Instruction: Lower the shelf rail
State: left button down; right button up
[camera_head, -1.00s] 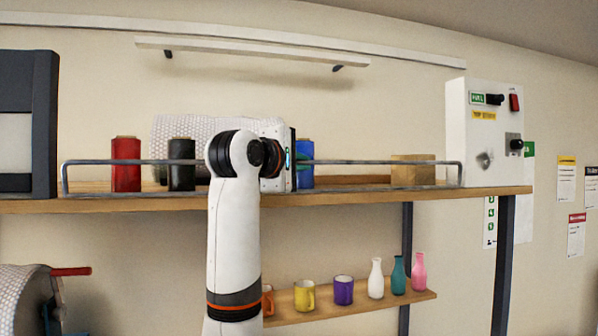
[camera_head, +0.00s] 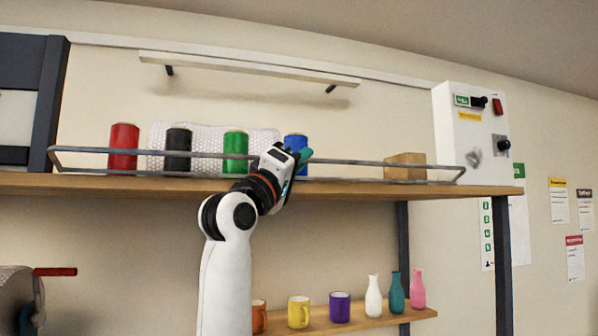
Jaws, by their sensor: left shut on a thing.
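The shelf rail (camera_head: 375,163) is a thin grey metal bar along the front of the upper wooden shelf (camera_head: 120,185). Its end posts lean outward, so it looks tipped forward from upright, with its bar still above the shelf board. My left gripper (camera_head: 298,160) is at the middle of the rail and shut on it, its arm coming up from below. The gripper hides part of the bar and the lower part of the blue spool (camera_head: 296,142). My right gripper is not in view.
Behind the rail stand a red spool (camera_head: 124,140), a black spool (camera_head: 178,145), a green spool (camera_head: 235,146), bubble wrap (camera_head: 207,136) and a cardboard box (camera_head: 405,166). A white control box (camera_head: 462,130) is at the right. Mugs and bottles stand on the lower shelf (camera_head: 385,318).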

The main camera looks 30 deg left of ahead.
pick_arm(q)
jog(key=shift+s+d+f+m+g+h+b, duration=0.15)
jog(key=shift+f+m+h+b, duration=0.3)
jog(key=shift+m+h, duration=1.4)
jog(key=shift+d+f+m+g+h+b, duration=0.15)
jog(key=shift+f+m+h, duration=0.45)
jog(key=shift+m+h, duration=1.25)
jog(key=shift+s+f+m+g+h+b, duration=0.15)
jog(key=shift+f+m+h+b, duration=0.3)
jog(key=shift+m+h, duration=1.4)
jog(key=shift+f+m, duration=0.1)
jog(key=shift+m, duration=0.65)
jog(key=c, duration=1.5)
grip_release()
jog(key=shift+w, duration=0.1)
jog(key=b+v, duration=0.6)
jog(key=v, duration=0.6)
jog(key=shift+a, duration=0.1)
